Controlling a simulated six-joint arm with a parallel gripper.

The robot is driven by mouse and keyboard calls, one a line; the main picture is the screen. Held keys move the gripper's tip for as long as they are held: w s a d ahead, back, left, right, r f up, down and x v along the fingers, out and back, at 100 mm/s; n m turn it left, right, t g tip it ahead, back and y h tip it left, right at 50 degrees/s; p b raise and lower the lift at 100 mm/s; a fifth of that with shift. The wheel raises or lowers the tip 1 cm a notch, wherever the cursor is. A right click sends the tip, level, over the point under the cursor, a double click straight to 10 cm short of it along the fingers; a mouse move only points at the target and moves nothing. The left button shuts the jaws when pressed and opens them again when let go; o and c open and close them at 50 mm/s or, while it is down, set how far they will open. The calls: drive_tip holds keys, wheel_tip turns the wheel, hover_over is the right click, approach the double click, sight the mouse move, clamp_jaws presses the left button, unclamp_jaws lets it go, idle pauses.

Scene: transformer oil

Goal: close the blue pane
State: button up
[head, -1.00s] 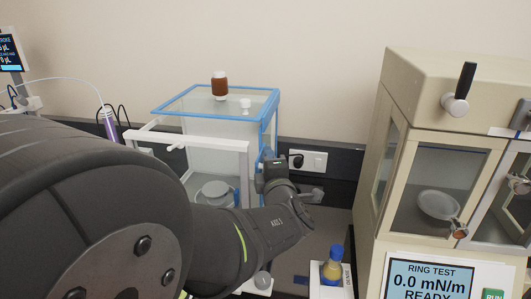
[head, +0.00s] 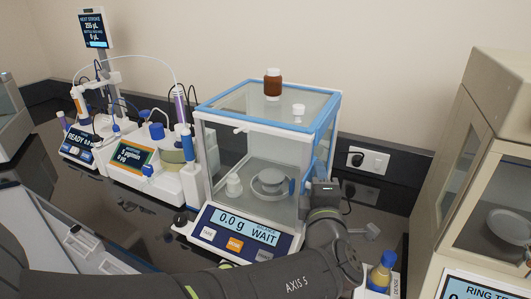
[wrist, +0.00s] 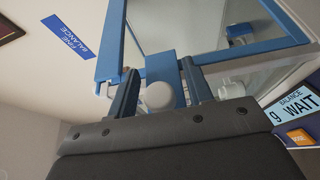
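The wrist view shows a blue-framed glass pane (wrist: 225,58) with a blue upright strip ahead of my gripper (wrist: 160,67). The two fingers are apart, on either side of this strip and a white rounded piece (wrist: 158,95). Gaps show beside the strip, and I cannot tell whether either finger touches anything. How far the blue pane stands open is unclear.
A brown bottle (head: 273,84) and a small white piece (head: 298,111) sit on the enclosure. The balance display (head: 238,228) reads 0.0 g. A yellow-filled bottle (head: 382,270) stands to the right, beside the beige ring-test cabinet (head: 490,145). Titration instruments (head: 150,165) stand to the left.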

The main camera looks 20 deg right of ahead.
drive_tip(key=v, duration=1.7)
drive_tip(key=shift+s, duration=0.2)
idle(0.5)
drive_tip(key=shift+w, duration=0.15)
idle(0.6)
drive_tip(key=x, duration=0.7)
drive_tip(key=shift+w, duration=0.15)
idle(0.6)
drive_tip(key=shift+d, duration=0.1)
idle(0.4)
drive_tip(key=shift+v, duration=3.9)
drive_tip(key=x, duration=1.8)
drive_tip(key=shift+w+d, duration=0.3)
